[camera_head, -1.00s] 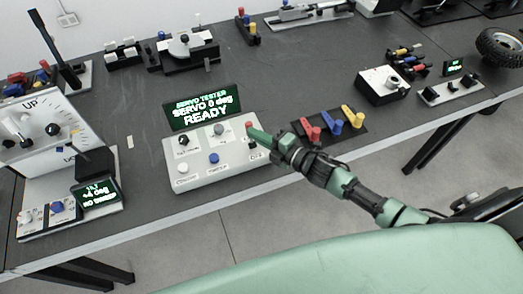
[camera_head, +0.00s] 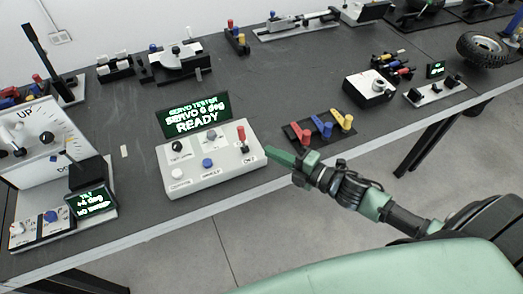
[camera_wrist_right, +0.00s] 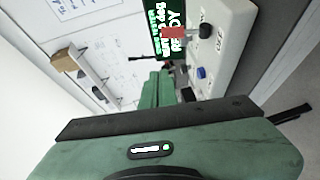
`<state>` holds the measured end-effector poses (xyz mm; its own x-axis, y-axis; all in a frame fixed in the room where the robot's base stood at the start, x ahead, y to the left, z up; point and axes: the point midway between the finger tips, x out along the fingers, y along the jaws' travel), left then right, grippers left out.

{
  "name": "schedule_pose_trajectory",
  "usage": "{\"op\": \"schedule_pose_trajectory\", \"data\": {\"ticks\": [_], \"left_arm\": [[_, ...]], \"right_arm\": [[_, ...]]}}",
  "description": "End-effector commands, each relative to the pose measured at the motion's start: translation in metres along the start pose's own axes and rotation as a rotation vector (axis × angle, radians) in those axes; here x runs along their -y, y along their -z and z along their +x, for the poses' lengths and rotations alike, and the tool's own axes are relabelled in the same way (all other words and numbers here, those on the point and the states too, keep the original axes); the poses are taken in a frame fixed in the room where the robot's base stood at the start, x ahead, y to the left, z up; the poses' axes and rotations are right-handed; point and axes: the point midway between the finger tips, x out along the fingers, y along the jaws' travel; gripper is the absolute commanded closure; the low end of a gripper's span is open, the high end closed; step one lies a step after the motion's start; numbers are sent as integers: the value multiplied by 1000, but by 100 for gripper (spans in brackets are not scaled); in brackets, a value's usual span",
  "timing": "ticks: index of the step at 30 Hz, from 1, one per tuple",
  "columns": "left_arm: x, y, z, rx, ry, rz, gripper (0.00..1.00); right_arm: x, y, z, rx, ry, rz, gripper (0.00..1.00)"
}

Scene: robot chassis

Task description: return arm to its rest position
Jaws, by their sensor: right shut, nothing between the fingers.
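My right gripper (camera_head: 272,152) is shut and empty, its green fingers together just past the right end of the servo tester (camera_head: 212,176). In the right wrist view its green fingers (camera_wrist_right: 157,88) point toward the tester. My right arm comes in from the lower right, over the table's front edge. The tester is a white box with knobs, a blue button, a red-tipped lever (camera_head: 241,134) and a dark screen (camera_head: 193,115) reading "SERVO 0 deg READY". The gripper looks apart from the lever. My left gripper does not show.
A dark tray with red, blue and yellow clamps (camera_head: 321,128) lies right of my gripper. A tilt panel with a dial (camera_head: 38,134) stands at the left. A white box (camera_head: 369,88) sits farther right. The floor in front of the table is clear.

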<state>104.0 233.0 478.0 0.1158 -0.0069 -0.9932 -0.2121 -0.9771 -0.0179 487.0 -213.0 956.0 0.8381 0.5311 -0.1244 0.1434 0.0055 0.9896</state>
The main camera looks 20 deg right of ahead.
Motion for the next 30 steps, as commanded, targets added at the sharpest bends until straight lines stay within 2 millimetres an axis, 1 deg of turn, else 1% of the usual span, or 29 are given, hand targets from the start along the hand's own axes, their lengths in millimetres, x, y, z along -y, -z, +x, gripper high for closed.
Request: {"op": "schedule_pose_trajectory", "data": {"ticks": [1, 4, 10, 21, 23, 25, 26, 29, 30], "left_arm": [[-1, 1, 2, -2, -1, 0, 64], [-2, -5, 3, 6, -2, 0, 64], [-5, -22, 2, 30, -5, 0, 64], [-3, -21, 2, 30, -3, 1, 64], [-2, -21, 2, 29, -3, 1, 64], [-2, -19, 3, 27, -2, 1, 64], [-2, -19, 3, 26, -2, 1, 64], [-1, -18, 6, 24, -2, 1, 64], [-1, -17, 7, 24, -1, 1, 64]], "right_arm": [[1, 0, -5, 0, 1, 0, 100], [-2, 0, -10, 0, 0, 0, 100], [-3, 0, -12, 0, -1, 0, 100], [-3, 0, -12, 0, 0, 0, 100], [1, -2, -12, 7, 4, 8, 100], [13, -9, -12, 32, 19, 39, 100], [22, -15, -13, 52, 32, 62, 100], [70, -39, -18, 151, 91, 182, 100], [96, -50, -23, 204, 123, 246, 100]]}}
